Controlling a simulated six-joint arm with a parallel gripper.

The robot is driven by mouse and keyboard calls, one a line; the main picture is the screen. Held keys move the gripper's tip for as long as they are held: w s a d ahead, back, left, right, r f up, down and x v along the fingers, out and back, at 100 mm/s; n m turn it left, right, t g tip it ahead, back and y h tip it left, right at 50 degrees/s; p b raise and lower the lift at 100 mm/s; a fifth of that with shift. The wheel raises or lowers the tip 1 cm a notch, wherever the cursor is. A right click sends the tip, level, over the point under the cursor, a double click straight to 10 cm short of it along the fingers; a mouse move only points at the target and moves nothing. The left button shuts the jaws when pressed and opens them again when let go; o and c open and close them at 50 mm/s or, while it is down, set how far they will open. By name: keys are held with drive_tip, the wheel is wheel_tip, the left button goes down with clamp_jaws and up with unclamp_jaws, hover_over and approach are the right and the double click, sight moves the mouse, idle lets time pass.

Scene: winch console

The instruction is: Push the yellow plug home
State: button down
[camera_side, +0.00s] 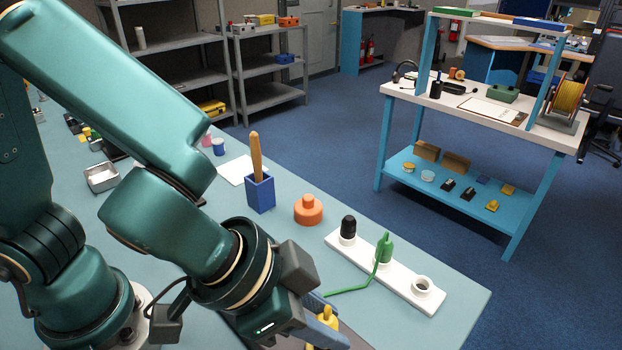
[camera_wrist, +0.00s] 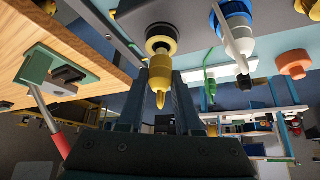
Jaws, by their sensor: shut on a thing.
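The yellow plug (camera_side: 325,316) is between the fingers of my gripper (camera_side: 322,322) at the bottom of the side view, partly hidden by them. In the wrist view the yellow plug (camera_wrist: 160,72) stands between my two fingers (camera_wrist: 163,88), its narrow tip toward the palm. My gripper is shut on the plug.
A white strip (camera_side: 402,290) holds a black plug (camera_side: 348,228), a green plug (camera_side: 385,247) with a green cord, and an open round socket (camera_side: 422,286). An orange knob (camera_side: 308,210) and a blue holder (camera_side: 260,193) stand to its left. A red-handled part (camera_wrist: 57,140) shows in the wrist view.

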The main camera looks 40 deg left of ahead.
drive_tip(key=shift+f, duration=1)
drive_tip(key=c, duration=0.5)
unclamp_jaws()
drive_tip(key=shift+v, duration=2.55)
